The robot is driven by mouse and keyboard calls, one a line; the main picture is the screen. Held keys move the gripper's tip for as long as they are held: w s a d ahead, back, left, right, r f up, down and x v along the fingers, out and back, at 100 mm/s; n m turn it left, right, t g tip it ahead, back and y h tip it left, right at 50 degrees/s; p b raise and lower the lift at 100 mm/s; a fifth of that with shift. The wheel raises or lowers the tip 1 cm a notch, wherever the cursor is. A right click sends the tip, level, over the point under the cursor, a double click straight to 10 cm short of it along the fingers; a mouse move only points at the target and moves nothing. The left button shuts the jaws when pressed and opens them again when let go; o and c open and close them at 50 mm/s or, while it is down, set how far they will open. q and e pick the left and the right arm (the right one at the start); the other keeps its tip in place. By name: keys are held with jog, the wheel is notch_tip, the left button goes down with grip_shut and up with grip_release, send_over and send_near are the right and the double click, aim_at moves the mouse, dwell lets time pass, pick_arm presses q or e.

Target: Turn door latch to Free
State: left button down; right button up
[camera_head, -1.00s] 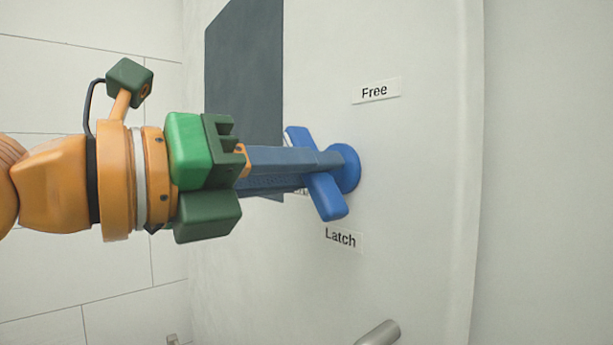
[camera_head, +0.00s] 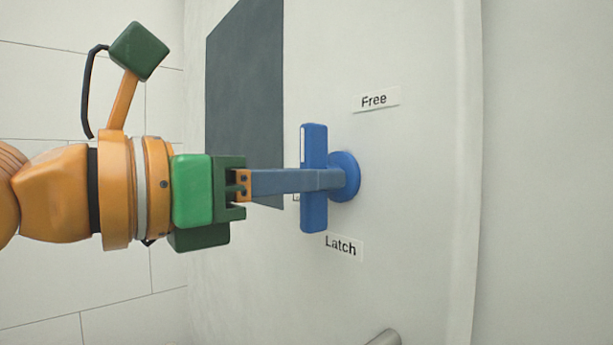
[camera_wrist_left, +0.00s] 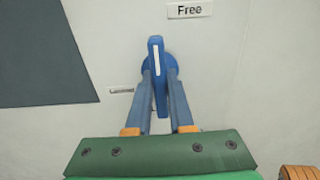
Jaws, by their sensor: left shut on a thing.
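The blue door latch handle (camera_head: 313,140) is a bar on a round blue base (camera_head: 347,177) on the pale door. It stands about upright, with a white stripe on its upper half; the stripe also shows pointing up on the handle in the left wrist view (camera_wrist_left: 155,55). My left gripper (camera_head: 322,180) is shut on the handle's middle, with one finger on each side (camera_wrist_left: 160,80). The "Free" label (camera_head: 374,99) is above and right of the handle. The "Latch" label (camera_head: 341,246) is below it. My right gripper is not in view.
A dark grey panel (camera_head: 242,90) is on the door left of the handle. A small label (camera_wrist_left: 121,90) left of the handle is too small to read surely. A metal bar end (camera_head: 384,338) sticks out low on the door. The door around the labels is clear.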

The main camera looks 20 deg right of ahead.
pick_arm(q)
jog(key=shift+r, duration=0.1)
dwell(0.4)
jog(key=c, duration=1.1)
grip_release()
jog(key=o, duration=0.3)
jog(key=shift+d, duration=0.1)
jog(key=b+v, duration=0.2)
jog(key=v, duration=0.5)
jog(key=shift+b, duration=0.35)
